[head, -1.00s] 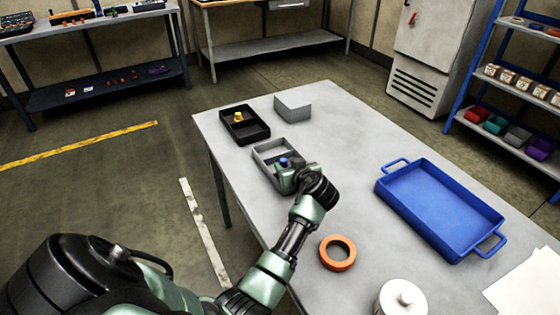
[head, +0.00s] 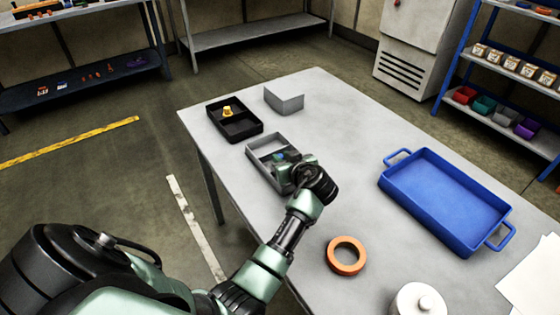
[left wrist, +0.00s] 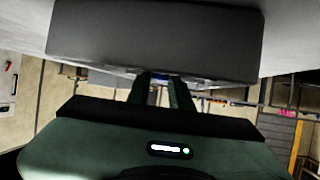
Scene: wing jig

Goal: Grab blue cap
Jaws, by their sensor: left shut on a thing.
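The blue cap (head: 279,157) shows as a small blue spot at my left gripper's fingertips, mostly hidden by the gripper. My left gripper (head: 284,160) is over the grey divided tray (head: 252,147) on the table and is shut on the blue cap. In the left wrist view the two dark fingers (left wrist: 158,92) are close together, with a little blue between their tips. The tray's grey wall (left wrist: 155,40) fills the upper part of that view. My right gripper is not in view.
A black tray (head: 244,138) with a yellow piece (head: 228,112) and a grey angled block (head: 284,101) stand behind. A blue tray (head: 440,195), an orange ring (head: 346,256) and a white lidded pot (head: 417,302) lie to the right. The table's middle is clear.

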